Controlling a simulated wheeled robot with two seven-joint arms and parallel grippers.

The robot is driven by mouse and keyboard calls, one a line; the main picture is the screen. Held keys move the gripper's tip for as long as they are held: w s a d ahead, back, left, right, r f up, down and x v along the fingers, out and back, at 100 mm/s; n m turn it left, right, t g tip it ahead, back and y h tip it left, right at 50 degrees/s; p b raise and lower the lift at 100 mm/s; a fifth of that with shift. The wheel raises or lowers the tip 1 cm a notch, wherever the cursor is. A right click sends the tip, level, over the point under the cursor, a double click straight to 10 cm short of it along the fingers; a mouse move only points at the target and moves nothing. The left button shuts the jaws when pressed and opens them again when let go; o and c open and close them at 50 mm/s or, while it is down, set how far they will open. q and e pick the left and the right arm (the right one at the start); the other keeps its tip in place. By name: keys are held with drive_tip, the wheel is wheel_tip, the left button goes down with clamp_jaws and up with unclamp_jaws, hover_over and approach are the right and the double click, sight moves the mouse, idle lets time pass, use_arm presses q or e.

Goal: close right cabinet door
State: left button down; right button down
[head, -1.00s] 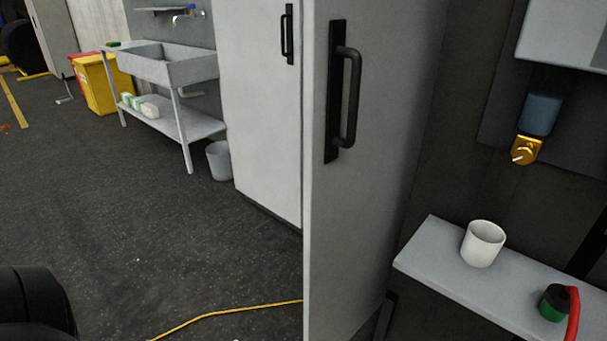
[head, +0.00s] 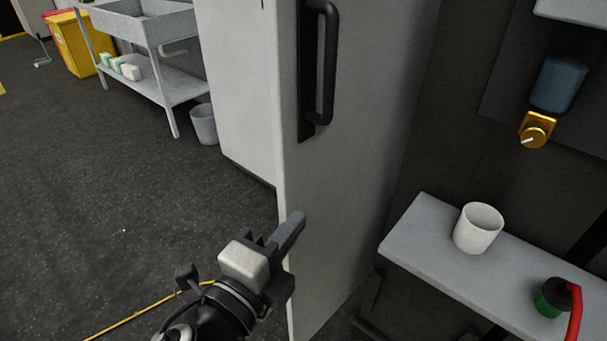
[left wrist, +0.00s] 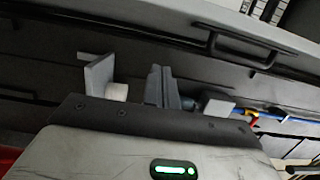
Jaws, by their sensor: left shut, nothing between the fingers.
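The right cabinet door (head: 350,180) is a tall grey panel standing open in the head view, its near edge towards me. A black bar handle (head: 325,75) is on its upper part. A dark bar handle (left wrist: 245,50) on a grey surface also shows in the left wrist view. My left gripper (head: 291,230) is shut and empty, below the handle by the door's near edge. Its fingers overlap that edge in the picture; I cannot tell whether they touch it. My right gripper is not in view.
A paler cabinet panel (head: 235,90) stands behind the door. On the right, a grey shelf (head: 410,240) holds a white cup (head: 478,228) and a green-and-black object (head: 552,297) with a red part. A sink table (head: 165,85) and bucket (head: 204,124) stand far left. The floor between is open.

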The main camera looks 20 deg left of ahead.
sight(304, 176)
use_arm(q)
drive_tip(key=w, duration=0.3)
drive_tip(key=w+a+p, duration=0.1)
drive_tip(key=w, duration=0.3)
drive_tip(key=w+p, duration=0.1)
drive_tip(key=w, duration=0.2)
drive_tip(key=shift+w+a, duration=0.2)
drive_tip(key=shift+w, duration=0.2)
drive_tip(key=shift+w+a+f, duration=0.1)
drive_tip(key=shift+w+a, duration=0.1)
drive_tip(key=shift+a, duration=0.2)
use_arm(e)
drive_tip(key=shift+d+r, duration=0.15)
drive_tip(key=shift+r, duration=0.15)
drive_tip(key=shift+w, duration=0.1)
